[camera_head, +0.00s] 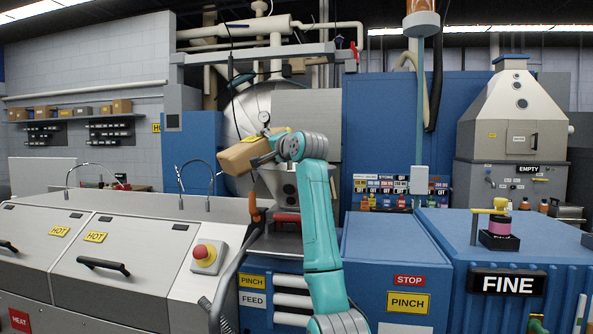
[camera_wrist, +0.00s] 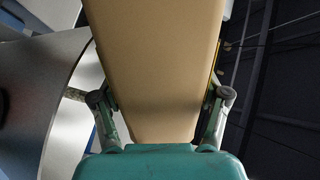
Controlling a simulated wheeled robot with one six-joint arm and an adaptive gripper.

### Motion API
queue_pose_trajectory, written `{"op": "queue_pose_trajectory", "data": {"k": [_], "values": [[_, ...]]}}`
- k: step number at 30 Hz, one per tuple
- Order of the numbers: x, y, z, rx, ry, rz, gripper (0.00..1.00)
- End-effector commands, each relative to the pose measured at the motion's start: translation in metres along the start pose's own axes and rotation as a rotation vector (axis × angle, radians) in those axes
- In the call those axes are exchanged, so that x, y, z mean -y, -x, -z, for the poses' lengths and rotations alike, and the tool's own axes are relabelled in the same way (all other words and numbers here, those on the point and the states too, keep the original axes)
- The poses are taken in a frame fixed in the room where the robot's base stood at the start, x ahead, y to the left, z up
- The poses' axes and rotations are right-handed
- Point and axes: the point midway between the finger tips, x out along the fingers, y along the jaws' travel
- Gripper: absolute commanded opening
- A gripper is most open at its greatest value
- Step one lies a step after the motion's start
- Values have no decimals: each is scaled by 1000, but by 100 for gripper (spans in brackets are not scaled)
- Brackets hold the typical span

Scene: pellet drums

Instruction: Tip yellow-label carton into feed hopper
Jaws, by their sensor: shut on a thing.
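A brown carton (camera_head: 241,153) hangs in the air in the head view, tilted with its left end lower. A small yellow patch shows on its top edge. My gripper (camera_head: 272,157) is shut on the carton from its right side. In the wrist view the carton (camera_wrist: 155,75) fills the space between the two fingers of my gripper (camera_wrist: 160,108). A blue machine front with a FEED label (camera_head: 253,299) stands below the carton, with a dark opening partly hidden by my arm.
A grey bench with HOT lids (camera_head: 97,237) and a red stop button (camera_head: 205,254) stands at the left. A large round metal vessel (camera_head: 237,115) is behind the carton. A blue FINE drum unit (camera_head: 507,283) and a pale EMPTY hopper (camera_head: 513,110) stand at the right.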

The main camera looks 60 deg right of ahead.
Motion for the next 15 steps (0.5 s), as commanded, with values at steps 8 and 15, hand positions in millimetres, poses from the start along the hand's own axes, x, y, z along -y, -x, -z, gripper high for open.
{"op": "queue_pose_trajectory", "data": {"k": [8, 15], "values": [[2, 1, 0, -1, -23, 3, 5], [2, 1, -1, -1, -45, 3, 5]]}}
